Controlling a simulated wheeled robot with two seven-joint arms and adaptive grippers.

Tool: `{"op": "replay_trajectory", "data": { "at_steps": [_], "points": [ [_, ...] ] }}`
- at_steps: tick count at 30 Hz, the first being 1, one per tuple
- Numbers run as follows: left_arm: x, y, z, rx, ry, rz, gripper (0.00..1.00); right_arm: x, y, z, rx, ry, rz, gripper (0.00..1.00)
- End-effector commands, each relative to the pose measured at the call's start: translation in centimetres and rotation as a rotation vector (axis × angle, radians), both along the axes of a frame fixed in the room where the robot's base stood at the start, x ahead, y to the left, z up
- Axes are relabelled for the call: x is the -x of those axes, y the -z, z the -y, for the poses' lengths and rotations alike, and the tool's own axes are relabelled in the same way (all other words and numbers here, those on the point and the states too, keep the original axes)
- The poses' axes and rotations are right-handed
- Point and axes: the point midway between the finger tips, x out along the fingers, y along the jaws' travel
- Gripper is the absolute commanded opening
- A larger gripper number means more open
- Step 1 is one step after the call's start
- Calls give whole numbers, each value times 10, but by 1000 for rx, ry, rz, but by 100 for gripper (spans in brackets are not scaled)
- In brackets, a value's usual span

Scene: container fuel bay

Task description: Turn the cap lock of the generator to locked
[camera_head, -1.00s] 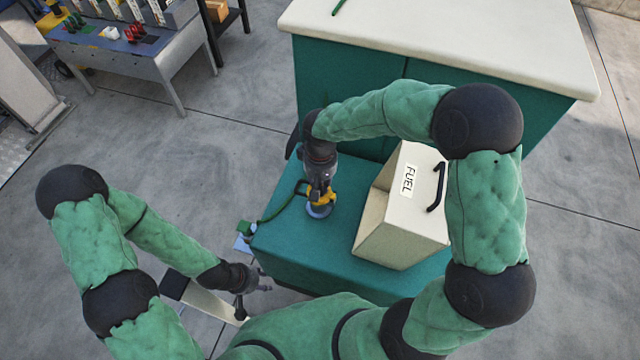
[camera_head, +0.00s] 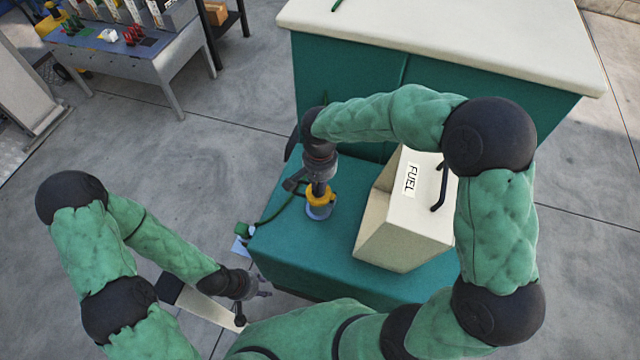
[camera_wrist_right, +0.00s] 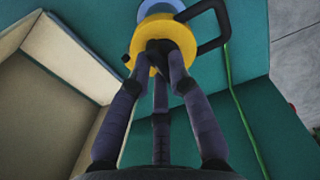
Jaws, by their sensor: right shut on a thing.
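The generator (camera_head: 280,245) is a low teal box with a yellow cap lock (camera_head: 319,196) on a blue-grey round base on its top. The cap also shows in the right wrist view (camera_wrist_right: 184,36), with a dark loop beside it and a dark raised middle. My right gripper (camera_head: 319,187) reaches down from above; in the wrist view its fingers (camera_wrist_right: 165,62) close on the cap's dark middle, partly hiding it. The cap's lock marking is not readable. My left gripper (camera_head: 264,287) is empty in front of the generator's left corner, its fingers apart.
A cream box marked FUEL (camera_head: 408,215) with a black handle stands on the generator right of the cap. A green cord (camera_head: 278,212) runs left from the cap. A white-topped teal cabinet (camera_head: 430,40) stands behind. A workbench (camera_head: 150,65) stands far left.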

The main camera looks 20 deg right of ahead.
Motion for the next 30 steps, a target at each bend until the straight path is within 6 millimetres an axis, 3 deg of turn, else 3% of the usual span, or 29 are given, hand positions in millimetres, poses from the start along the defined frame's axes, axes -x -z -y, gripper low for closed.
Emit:
{"op": "replay_trajectory", "data": {
  "at_steps": [17, 18, 20, 30],
  "points": [
    [0, 1, 0, 0, 0, 0, 40, 0, 0, 0, 0, 32, 0, 0],
    [0, 1, 0, 0, 0, 0, 40, 0, 0, 0, 0, 32, 0, 28],
    [0, 1, 0, 0, 0, 0, 40, 0, 0, 0, 0, 32, 0, 44],
    [0, 1, 0, 0, 0, 0, 40, 0, -1, 0, 0, 30, 0, 44]
  ]
}}
